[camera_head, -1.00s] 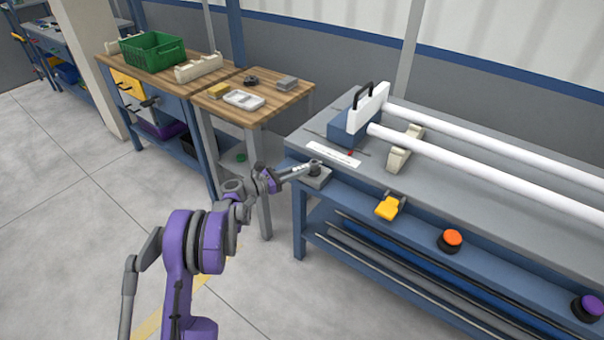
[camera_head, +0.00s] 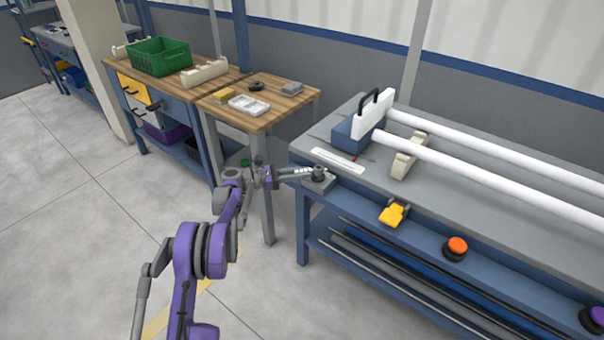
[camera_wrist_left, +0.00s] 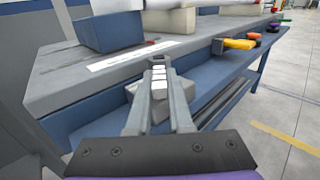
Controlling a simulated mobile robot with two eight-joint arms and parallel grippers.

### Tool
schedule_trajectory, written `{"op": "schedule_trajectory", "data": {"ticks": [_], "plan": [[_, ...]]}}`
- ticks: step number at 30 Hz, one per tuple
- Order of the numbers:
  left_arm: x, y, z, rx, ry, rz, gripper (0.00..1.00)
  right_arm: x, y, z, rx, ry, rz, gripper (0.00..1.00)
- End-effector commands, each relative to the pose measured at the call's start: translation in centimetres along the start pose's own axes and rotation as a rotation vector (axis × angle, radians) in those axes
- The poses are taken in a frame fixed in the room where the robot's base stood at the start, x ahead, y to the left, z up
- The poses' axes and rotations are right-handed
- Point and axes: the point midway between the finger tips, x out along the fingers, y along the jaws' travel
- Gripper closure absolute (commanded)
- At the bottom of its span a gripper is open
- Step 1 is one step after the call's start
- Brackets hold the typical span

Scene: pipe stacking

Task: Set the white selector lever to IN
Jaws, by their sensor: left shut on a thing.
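The white selector lever (camera_wrist_left: 159,84) lies between the two fingers of my left gripper (camera_wrist_left: 159,72) in the left wrist view. The fingers are closed on it and cover much of its sides. In the head view my left gripper (camera_head: 302,172) reaches in from the left to the lever's grey pivot and base (camera_head: 318,182), at the near left corner of the grey bench (camera_head: 455,185). The lever is mostly hidden by the fingers there. No IN marking can be read in either view. My right gripper is not in view.
A blue block with a white plate and black handle (camera_head: 368,118) stands behind the lever, with a white label strip (camera_head: 337,158) nearer. Two white pipes (camera_head: 480,170) run right. A yellow pedal-like part (camera_head: 393,215) and an orange button (camera_head: 457,246) sit along the front edge.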

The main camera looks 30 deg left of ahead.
Motion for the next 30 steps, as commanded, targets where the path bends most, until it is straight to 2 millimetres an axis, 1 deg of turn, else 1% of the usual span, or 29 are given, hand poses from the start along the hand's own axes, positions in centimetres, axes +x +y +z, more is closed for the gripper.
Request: {"op": "schedule_trajectory", "data": {"ticks": [1, 2, 3, 6, 14, 17, 20, 27, 30], "plan": [[0.0, 0.0, 0.1, 0.000, -0.001, 0.000, 1.00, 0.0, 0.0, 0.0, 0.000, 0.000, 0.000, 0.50], [0.0, 0.0, 0.1, 0.000, -0.001, 0.000, 0.76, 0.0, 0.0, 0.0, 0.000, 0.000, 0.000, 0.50], [0.0, 0.0, 0.1, 0.000, -0.001, 0.000, 0.69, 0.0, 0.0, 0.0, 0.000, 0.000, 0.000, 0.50], [0.0, 0.0, 0.1, 0.000, -0.001, 0.000, 0.51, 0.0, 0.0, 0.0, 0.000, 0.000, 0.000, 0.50], [0.0, 0.0, 0.1, 0.000, -0.001, 0.001, 0.51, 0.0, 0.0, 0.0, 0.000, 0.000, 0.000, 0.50], [-0.5, 0.1, 0.1, 0.000, 0.000, 0.002, 0.51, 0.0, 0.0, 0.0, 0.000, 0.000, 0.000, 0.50], [-1.7, 0.1, 0.1, 0.001, -0.001, 0.002, 0.51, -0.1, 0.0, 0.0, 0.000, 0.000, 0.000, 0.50], [-6.6, 0.1, 0.1, 0.000, 0.000, 0.003, 0.51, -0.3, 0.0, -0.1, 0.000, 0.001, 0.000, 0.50], [-8.4, 0.0, 0.1, 0.000, -0.001, 0.002, 0.51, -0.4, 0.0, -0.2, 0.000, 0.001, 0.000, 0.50]]}}
